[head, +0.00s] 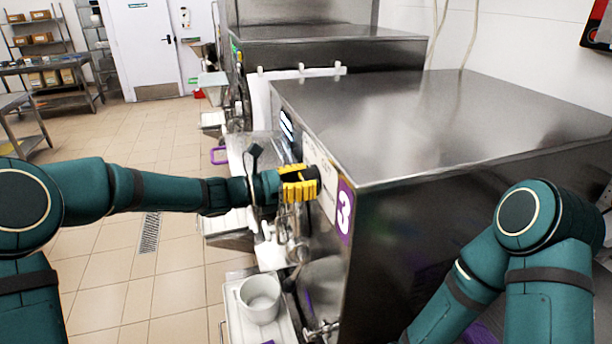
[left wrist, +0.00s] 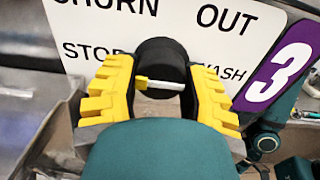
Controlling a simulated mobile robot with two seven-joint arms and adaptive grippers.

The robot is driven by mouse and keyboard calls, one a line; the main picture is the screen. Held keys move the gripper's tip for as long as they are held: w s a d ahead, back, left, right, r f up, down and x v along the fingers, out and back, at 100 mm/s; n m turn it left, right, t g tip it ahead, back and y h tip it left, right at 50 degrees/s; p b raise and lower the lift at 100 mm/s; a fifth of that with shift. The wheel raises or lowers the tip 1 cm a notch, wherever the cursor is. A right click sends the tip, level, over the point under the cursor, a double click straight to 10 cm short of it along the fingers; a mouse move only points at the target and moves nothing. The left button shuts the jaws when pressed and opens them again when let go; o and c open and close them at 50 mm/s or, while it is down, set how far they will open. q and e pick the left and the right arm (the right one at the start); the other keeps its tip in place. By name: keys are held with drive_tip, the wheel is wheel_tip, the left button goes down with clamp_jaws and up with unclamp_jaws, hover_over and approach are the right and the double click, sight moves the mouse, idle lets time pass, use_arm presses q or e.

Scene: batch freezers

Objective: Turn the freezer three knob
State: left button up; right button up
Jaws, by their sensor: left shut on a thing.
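Freezer three (head: 440,122) is a large steel box with a purple label bearing a white 3 (head: 345,210) at its front corner. My left gripper (head: 312,184) reaches its front panel from the left, with yellow fingers on both sides of a black knob. In the left wrist view the black knob (left wrist: 163,62) sits between the yellow fingers of the left gripper (left wrist: 160,90), which are shut on it. A white and yellow pointer mark shows on the knob. The panel (left wrist: 110,25) behind reads CHURN, OUT, STOP and WASH, partly covered. My right gripper is out of view.
A white container (head: 260,298) stands on a tray below the front of freezer three. More steel freezers (head: 330,50) stand behind it. Shelves (head: 40,45) and steel tables are at the far left. The tiled floor (head: 120,240) on the left is mostly open.

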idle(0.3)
use_arm(q)
drive_tip(key=o, duration=1.2)
drive_tip(key=shift+d, duration=0.1)
drive_tip(key=v, duration=1.2)
